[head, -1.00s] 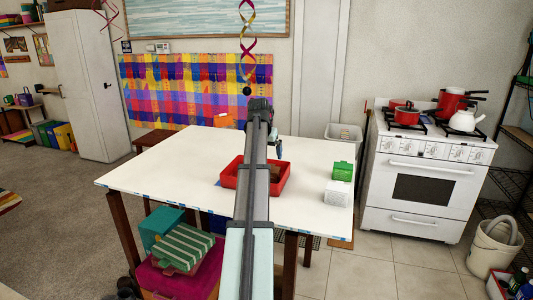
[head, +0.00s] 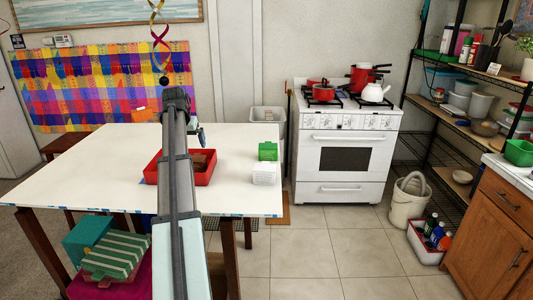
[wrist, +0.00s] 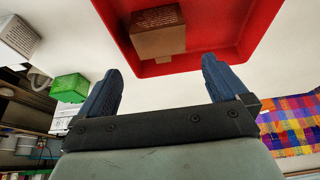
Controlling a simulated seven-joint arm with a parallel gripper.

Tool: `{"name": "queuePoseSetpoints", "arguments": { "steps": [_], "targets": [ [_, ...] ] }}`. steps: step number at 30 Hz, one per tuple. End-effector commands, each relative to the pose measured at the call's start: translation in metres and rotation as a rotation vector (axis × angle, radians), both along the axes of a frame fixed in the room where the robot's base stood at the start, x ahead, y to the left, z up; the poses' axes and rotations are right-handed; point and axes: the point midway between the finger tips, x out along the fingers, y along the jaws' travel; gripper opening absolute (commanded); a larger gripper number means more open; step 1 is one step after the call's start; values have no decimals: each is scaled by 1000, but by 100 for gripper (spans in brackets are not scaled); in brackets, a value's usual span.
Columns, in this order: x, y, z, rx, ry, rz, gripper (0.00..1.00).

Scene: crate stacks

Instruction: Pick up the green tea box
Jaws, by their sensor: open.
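A small green box (head: 268,151) sits on the white table near its right edge, just behind a white box (head: 264,173). It also shows at the left of the wrist view (wrist: 70,88). My gripper (head: 199,138) is above the table near the far side of the red crate, left of the green box and apart from it. In the wrist view its two dark blue fingers (wrist: 160,70) are spread wide with nothing between them. In the head view my arm hides most of the gripper, so the fingers barely show.
A red crate (head: 206,176) holding a brown box (wrist: 158,36) stands on the table (head: 90,175), left of the green and white boxes. The table's left part is mostly clear. A white stove (head: 346,160) stands to the right, past a floor gap.

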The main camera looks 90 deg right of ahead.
Motion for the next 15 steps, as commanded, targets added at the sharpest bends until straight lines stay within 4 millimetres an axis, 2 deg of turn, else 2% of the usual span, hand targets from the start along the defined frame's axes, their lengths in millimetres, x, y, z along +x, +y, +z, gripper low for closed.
{"name": "queuePoseSetpoints", "arguments": {
  "steps": [15],
  "targets": [
    [-3,-1,-1,-6,-14,-25,100]
  ]
}}
